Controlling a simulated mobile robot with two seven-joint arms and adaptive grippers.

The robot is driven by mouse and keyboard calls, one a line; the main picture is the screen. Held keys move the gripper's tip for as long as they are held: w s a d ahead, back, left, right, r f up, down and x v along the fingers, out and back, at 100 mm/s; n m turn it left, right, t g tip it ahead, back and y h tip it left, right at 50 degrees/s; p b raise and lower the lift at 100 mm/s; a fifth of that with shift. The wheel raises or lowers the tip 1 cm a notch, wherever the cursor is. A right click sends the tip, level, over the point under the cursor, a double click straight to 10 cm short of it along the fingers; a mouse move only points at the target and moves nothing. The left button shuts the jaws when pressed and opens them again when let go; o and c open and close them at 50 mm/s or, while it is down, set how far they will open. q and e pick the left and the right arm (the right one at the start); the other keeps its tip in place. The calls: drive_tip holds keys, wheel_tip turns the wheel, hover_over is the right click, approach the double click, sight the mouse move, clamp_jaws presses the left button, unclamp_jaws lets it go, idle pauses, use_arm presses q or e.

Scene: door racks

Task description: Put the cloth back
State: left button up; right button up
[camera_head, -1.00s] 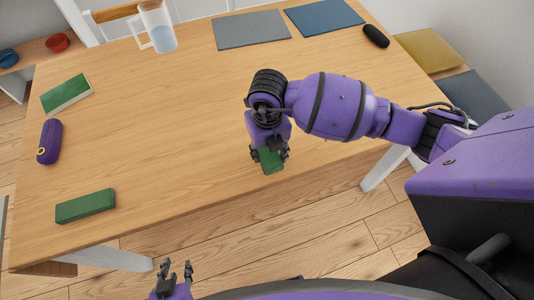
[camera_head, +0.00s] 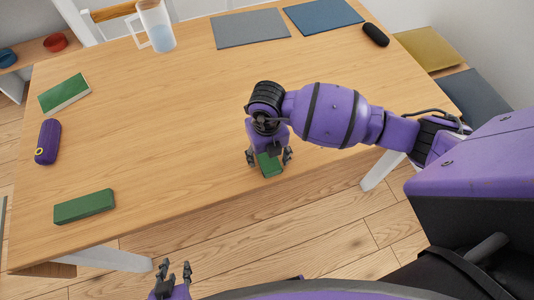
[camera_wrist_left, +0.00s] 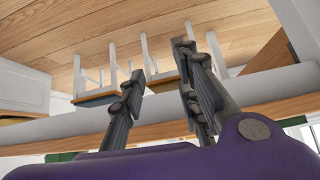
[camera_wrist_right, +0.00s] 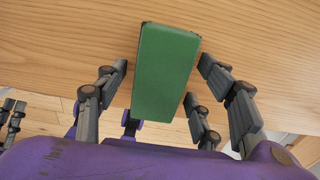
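I cannot pick out a cloth for sure. A green block (camera_head: 269,166) lies on the wooden table (camera_head: 190,130) near its front edge. My right gripper (camera_head: 268,160) is over it. In the right wrist view the open fingers (camera_wrist_right: 160,105) stand either side of the green block (camera_wrist_right: 165,70), with gaps between. My left gripper (camera_head: 174,272) is empty and open, low in front of the table. In the left wrist view its fingers (camera_wrist_left: 165,75) are spread with nothing between them.
Another green block (camera_head: 85,206), a purple case (camera_head: 48,141) and a green book-like item (camera_head: 64,95) lie at the left. A pitcher (camera_head: 157,28), grey mat (camera_head: 250,28), blue mat (camera_head: 323,16) and black case (camera_head: 375,34) are at the back. The table's middle is clear.

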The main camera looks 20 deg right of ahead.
sight(267, 156)
drive_tip(key=shift+r, duration=0.35)
wheel_tip(267, 156, up, 12)
drive_tip(key=shift+f+p, duration=0.15)
drive_tip(key=shift+p, duration=0.25)
